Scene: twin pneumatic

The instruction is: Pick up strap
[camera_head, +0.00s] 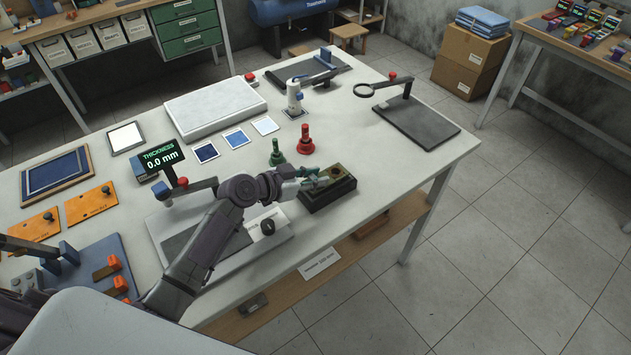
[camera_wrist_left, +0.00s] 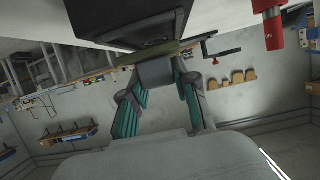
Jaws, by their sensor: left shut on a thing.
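My left gripper (camera_head: 316,179) reaches in from the left, low over a dark block (camera_head: 328,196) near the table's front edge. Its green-padded fingers also show in the left wrist view (camera_wrist_left: 160,88). They are shut on the strap, an olive-green strip (camera_wrist_left: 148,54) right at the fingertips, close against the dark block (camera_wrist_left: 130,22). In the head view the fingers partly hide the strap, and I cannot tell whether it is clear of the block. My right gripper is not in view.
A red bell-shaped piece (camera_head: 305,145) and a green one (camera_head: 277,157) stand just behind my left gripper. A gauge with a display (camera_head: 163,157) stands at the left. A magnifier stand (camera_head: 418,122) is at the right. The table's right front area is clear.

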